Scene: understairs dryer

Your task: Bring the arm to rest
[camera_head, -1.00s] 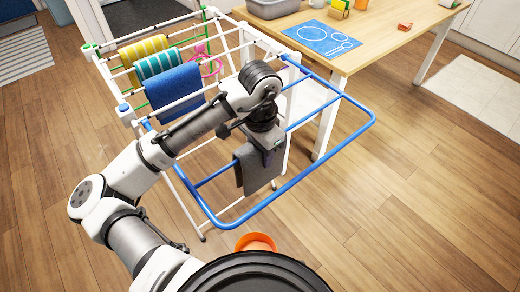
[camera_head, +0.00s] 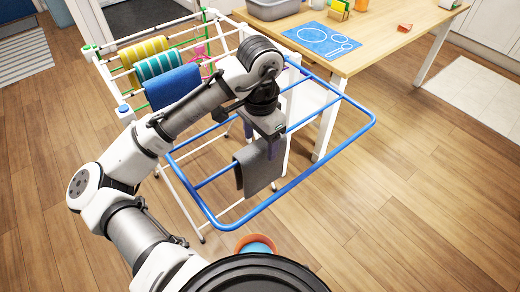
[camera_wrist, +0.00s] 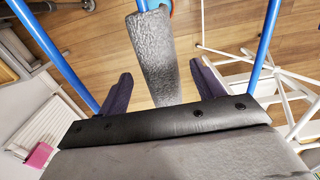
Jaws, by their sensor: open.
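My gripper (camera_head: 264,148) is above the blue front loop of the drying rack (camera_head: 335,150), with its purple fingers pointing down. In the wrist view, the two fingers of my gripper (camera_wrist: 161,68) are spread apart. A grey cloth (camera_head: 254,172) hangs over a blue bar of the rack just below the gripper. In the wrist view, the grey cloth (camera_wrist: 155,60) appears between the fingers and looks apart from them. My arm reaches forward, bent, from the lower left.
A yellow striped cloth (camera_head: 143,48), a teal striped cloth (camera_head: 160,65) and a blue towel (camera_head: 173,86) hang on the rack. An orange bucket (camera_head: 240,243) with something blue inside stands on the floor. A wooden table (camera_head: 385,40) is behind right. Floor is clear at right.

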